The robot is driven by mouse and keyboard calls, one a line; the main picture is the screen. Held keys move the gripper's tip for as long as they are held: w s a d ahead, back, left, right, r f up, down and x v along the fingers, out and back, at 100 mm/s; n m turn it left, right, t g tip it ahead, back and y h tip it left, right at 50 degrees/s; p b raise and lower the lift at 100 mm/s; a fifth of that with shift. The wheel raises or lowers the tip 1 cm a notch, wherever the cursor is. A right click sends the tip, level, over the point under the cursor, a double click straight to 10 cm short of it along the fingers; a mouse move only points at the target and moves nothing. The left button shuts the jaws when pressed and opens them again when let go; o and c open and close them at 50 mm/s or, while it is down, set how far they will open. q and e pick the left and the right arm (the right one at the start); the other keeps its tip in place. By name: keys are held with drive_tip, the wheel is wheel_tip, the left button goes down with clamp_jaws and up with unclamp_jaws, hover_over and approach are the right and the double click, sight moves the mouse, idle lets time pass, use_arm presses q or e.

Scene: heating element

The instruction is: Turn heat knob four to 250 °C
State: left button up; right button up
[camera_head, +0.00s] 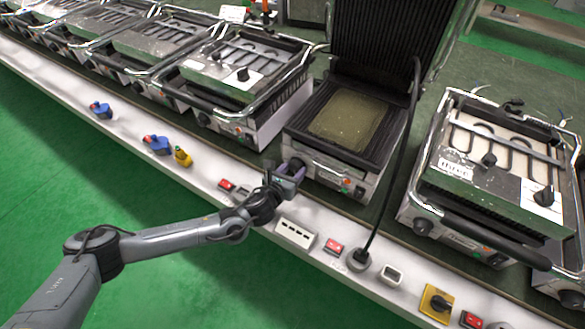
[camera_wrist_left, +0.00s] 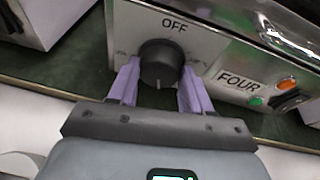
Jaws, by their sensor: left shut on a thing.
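Heat knob four is a round black knob (camera_wrist_left: 160,62) on the metal front panel of the grill marked FOUR (camera_wrist_left: 238,82). OFF is printed above it, and a pale mark shows on its lower side. My left gripper (camera_head: 293,172) is at the front left corner of the open grill (camera_head: 327,168) in the head view. In the left wrist view its purple fingers (camera_wrist_left: 157,85) stand on both sides of the knob, shut on it. The temperature print beside the knob is partly covered by the fingers and too small to read. My right gripper is not in view.
The open grill has a dark ribbed plate with a yellowish patch (camera_head: 347,118).

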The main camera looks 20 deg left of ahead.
use_arm(q)
drive_tip(key=shift+r+m+y+p, duration=0.1)
drive_tip(key=shift+m+y+p, duration=0.35)
drive_tip(key=shift+m, duration=0.25)
drive_tip(key=shift+d+r+m+t+y+p, duration=0.1)
drive_tip(key=shift+m+t+y+p, duration=0.3)
drive_tip(key=shift+m+p, duration=0.65)
drive_tip(key=m+y+p, duration=0.1)
drive_tip(key=m+p, duration=0.1)
drive_tip(key=p, duration=0.1)
drive_tip(key=shift+f+m+t+y+p, duration=0.25)
drive_tip(key=shift+m+t+p, duration=0.15)
drive_tip(key=shift+m+p, duration=0.35)
drive_tip(key=o, duration=1)
drive_tip(key=shift+o, duration=0.2)
